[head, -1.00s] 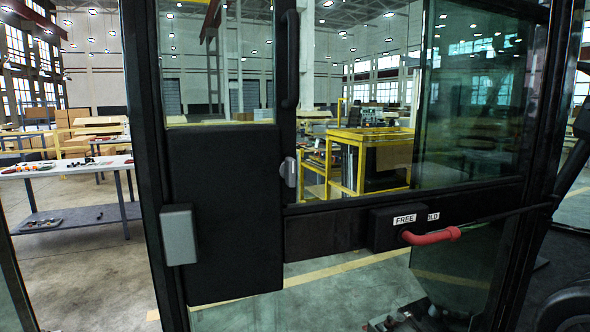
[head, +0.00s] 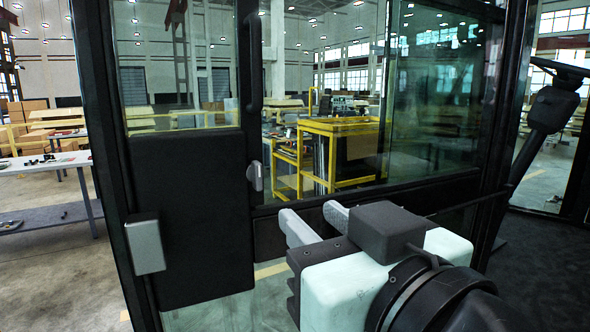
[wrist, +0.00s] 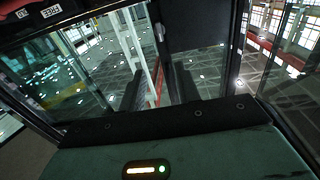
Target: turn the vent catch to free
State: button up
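The vent catch is a red handle on a black box with FREE and HOLD labels. In the head view my gripper and arm now hide it. In the wrist view a bit of the red handle (wrist: 12,5) shows at the top left corner, beside the FREE label (wrist: 50,11). Its exact angle cannot be told from this bit. My gripper (head: 308,212) is in front of the door's cross rail in the head view, its two pale fingers apart with nothing seen between them. The fingers show dark in the wrist view (wrist: 158,78), well apart from the red handle.
The glazed door has a black panel (head: 190,215), a grey block (head: 145,246), a small grey latch piece (head: 256,176) and a vertical black grab handle (head: 252,62). A steering wheel column (head: 545,115) stands at the right. A yellow trolley (head: 335,150) is beyond the glass.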

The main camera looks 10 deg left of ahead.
aim_at(259, 171)
jog(key=p+x, duration=0.5)
jog(key=x, duration=1.2)
jog(key=shift+p, duration=0.3)
grip_shut()
